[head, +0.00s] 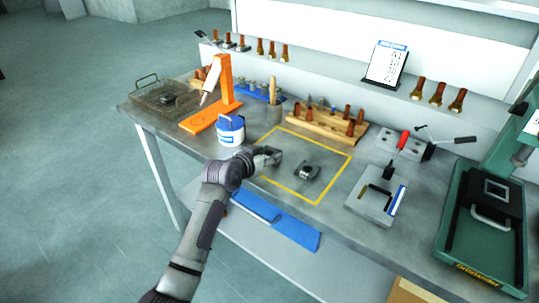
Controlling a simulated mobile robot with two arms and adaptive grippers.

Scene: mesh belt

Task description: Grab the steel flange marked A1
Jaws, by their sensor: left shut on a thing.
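A small dark grey metal part (307,172) lies inside the yellow taped square on the bench. It looks like a flange, but no A1 mark can be read at this size. My left gripper (272,157) is over the left part of the square, to the left of that part and apart from it. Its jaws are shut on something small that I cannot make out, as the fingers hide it. Another dark part (168,99) sits in the wire mesh basket (150,93) at the bench's left end. My right gripper is not in view.
A white and blue tub (230,131) stands close behind my left arm. An orange stand (222,92) and a wooden rack of tools (326,124) are behind. A grey fixture (371,205) and a green machine (486,240) are to the right. The taped square (319,202) is otherwise mostly clear.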

